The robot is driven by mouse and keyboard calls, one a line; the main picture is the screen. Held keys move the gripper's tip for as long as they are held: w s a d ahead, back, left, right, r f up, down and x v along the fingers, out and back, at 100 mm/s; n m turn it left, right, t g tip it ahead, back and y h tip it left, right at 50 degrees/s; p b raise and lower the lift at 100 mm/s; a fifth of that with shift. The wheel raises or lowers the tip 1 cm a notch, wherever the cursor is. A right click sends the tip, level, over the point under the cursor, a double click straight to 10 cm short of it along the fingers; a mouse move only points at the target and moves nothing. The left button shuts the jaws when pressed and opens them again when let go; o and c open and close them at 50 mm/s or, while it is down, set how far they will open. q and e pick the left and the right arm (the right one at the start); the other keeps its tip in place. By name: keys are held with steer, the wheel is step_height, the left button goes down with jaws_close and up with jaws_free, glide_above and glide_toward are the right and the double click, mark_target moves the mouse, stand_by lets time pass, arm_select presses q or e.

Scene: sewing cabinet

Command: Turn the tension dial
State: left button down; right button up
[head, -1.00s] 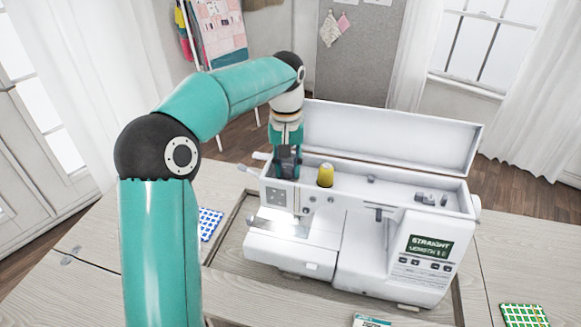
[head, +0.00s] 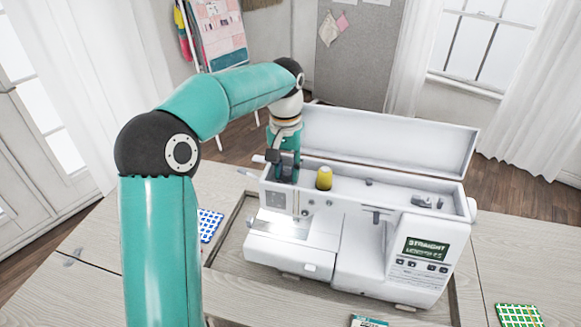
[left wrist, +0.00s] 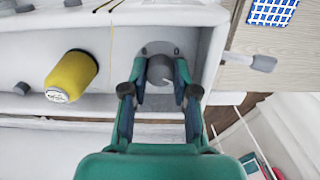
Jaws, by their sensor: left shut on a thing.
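The white sewing machine (head: 350,235) stands in the cabinet top with its long lid open. The tension dial (left wrist: 160,70) is a grey round knob with a light mark, inside the machine's top compartment at its left end. My left gripper (left wrist: 160,90) reaches down from above and is shut on the dial, one finger on each side of it. In the head view my left gripper (head: 286,172) hides the dial. My right gripper is in neither view.
A yellow thread spool (head: 324,178) stands close beside the gripper, and also shows in the left wrist view (left wrist: 71,76). The raised lid (head: 390,140) is behind. Patterned fabric squares (head: 210,225) lie on the cabinet top. The machine's screen (head: 426,249) is lit.

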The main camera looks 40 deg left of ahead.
mark_target(288, 170)
arm_select(q)
steer(key=m, duration=0.1)
steer(key=m+p, duration=0.1)
steer(key=m, duration=0.1)
steer(key=m+p, duration=0.1)
steer(key=shift+w+r+m, duration=0.2)
steer(key=shift+r+m, duration=0.05)
steer(key=shift+m, duration=0.05)
steer(key=m+p, duration=0.2)
steer(key=m, duration=0.2)
steer(key=shift+m, duration=0.3)
steer(key=c, duration=1.2)
jaws_free()
steer(key=shift+w+f, duration=0.1)
steer(key=shift+f, duration=0.1)
step_height(288, 170, up, 12)
steer(key=shift+a+f, duration=0.1)
